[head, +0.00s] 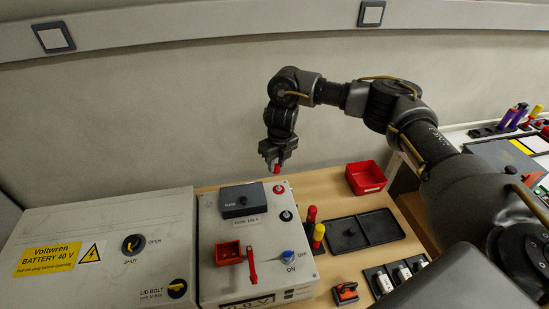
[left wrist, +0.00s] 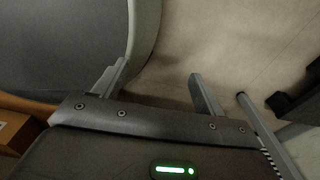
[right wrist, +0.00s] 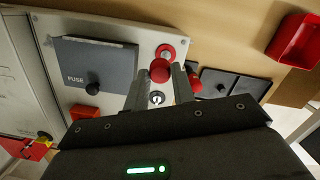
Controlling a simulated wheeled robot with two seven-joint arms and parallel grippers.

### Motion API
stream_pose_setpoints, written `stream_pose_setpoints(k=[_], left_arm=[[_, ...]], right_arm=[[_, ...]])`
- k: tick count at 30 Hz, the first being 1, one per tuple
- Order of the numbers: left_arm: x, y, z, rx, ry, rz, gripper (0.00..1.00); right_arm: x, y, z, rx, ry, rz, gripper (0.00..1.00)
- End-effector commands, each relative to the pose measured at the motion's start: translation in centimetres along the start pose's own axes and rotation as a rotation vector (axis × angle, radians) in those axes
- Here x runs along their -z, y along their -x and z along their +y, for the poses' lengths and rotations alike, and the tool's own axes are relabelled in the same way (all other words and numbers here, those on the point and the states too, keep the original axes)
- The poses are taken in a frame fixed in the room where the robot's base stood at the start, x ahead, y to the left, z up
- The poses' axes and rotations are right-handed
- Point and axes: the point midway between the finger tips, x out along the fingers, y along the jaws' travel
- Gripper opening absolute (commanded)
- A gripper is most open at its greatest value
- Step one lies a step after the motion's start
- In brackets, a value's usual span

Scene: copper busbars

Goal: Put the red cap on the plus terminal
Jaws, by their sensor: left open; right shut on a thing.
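My right gripper (head: 278,160) is shut on the red cap (head: 277,169), which hangs below its fingertips above the back right corner of the grey fuse box. In the right wrist view the red cap (right wrist: 160,71) sits between the fingertips. The red-ringed terminal (head: 279,189) is just below the cap in the head view, bare on top. In the right wrist view its red ring (right wrist: 166,51) shows partly behind the cap. A second, dark terminal (head: 286,216) is nearer the front. My left gripper (left wrist: 157,82) is open and empty, away from the bench.
The fuse box (head: 212,280) carries a dark fuse cover (head: 240,199), a red square holder (head: 228,253), a red lever (head: 252,268) and a blue switch (head: 288,257). Red and yellow-handled tools (head: 318,235), a black tray (head: 385,228) and a red bin (head: 366,180) stand to the right.

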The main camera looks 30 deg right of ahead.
Motion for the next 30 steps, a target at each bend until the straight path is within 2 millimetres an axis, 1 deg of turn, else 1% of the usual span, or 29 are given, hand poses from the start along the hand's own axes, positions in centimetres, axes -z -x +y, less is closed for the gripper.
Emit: stream_pose_setpoints(k=[3,8,13,17,19,21,30], left_arm=[[-0.1,-0.4,0.0,0.0,0.0,0.0,0.71],[-0.1,-1.6,0.1,0.0,0.0,0.0,0.71],[-0.3,-3.6,0.0,0.001,0.0,0.0,0.71],[-0.3,-5.3,-1.1,0.015,-0.004,0.001,0.71],[-0.3,-4.5,-1.6,0.021,-0.007,0.0,0.71],[-0.3,-4.5,-1.9,0.024,-0.008,-0.001,0.71],[-0.2,-3.4,-1.4,0.018,-0.005,0.0,0.71]], right_arm=[[0.4,-0.4,-0.6,0.002,-0.01,0.001,0.1],[0.6,-1.6,-0.7,0.002,-0.012,0.001,0.1],[0.8,-3.7,-0.6,0.002,-0.009,0.001,0.1],[1.0,-5.5,-0.5,0.001,-0.008,0.001,0.1],[0.8,-4.7,-0.5,0.001,-0.008,-0.001,0.1],[0.8,-4.7,-0.5,0.001,-0.007,0.0,0.1],[0.8,-4.5,-0.4,0.007,-0.077,0.0,0.1]])
